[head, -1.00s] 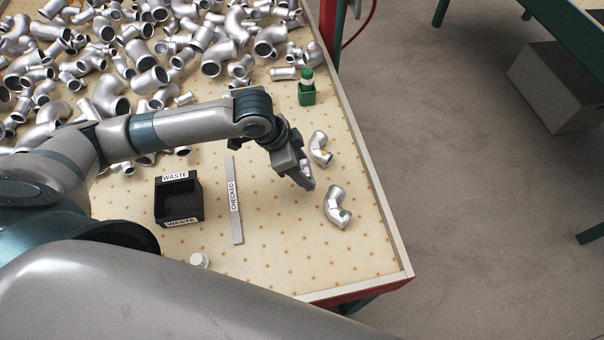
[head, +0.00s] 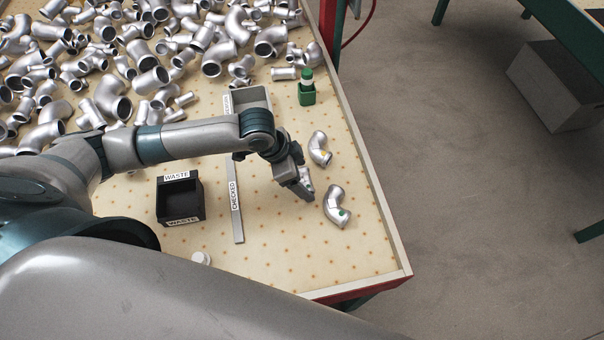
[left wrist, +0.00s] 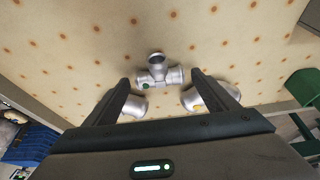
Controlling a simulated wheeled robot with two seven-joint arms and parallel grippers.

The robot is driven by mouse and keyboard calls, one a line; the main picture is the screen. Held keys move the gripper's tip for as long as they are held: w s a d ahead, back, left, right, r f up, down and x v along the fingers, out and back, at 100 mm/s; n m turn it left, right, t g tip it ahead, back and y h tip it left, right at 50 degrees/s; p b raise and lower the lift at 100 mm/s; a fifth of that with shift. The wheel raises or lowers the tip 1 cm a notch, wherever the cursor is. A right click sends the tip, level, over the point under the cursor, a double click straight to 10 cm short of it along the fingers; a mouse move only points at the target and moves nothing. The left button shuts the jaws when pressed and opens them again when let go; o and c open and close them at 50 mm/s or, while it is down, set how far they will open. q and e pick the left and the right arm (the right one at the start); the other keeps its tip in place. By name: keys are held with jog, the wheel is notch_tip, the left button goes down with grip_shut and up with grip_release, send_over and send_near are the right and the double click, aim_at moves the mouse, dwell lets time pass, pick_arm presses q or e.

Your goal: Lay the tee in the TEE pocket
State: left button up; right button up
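The tee (left wrist: 158,73) is a silvery pipe fitting with a green dot. In the left wrist view it shows just beyond and between the fingertips of my left gripper (left wrist: 160,78), whose fingers are spread. I see a gap on each side of it. In the head view the left gripper (head: 306,193) points down over the table's right part and hides most of the tee. Whether the tee touches the table I cannot tell. No pocket marked TEE is readable. My right gripper is not in view.
Two elbows, one yellow-dotted (head: 319,148) and one green-dotted (head: 336,206), lie close to the left gripper. Many fittings (head: 110,95) crowd the back left.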

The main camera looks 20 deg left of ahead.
pick_arm(q)
jog(key=shift+r, duration=0.1)
jog(key=b+v, duration=0.1)
jog(key=v, duration=1.1)
jog(key=shift+b, duration=0.35)
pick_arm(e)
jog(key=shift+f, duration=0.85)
pick_arm(q)
jog(key=shift+r, duration=0.1)
jog(key=shift+c, duration=0.5)
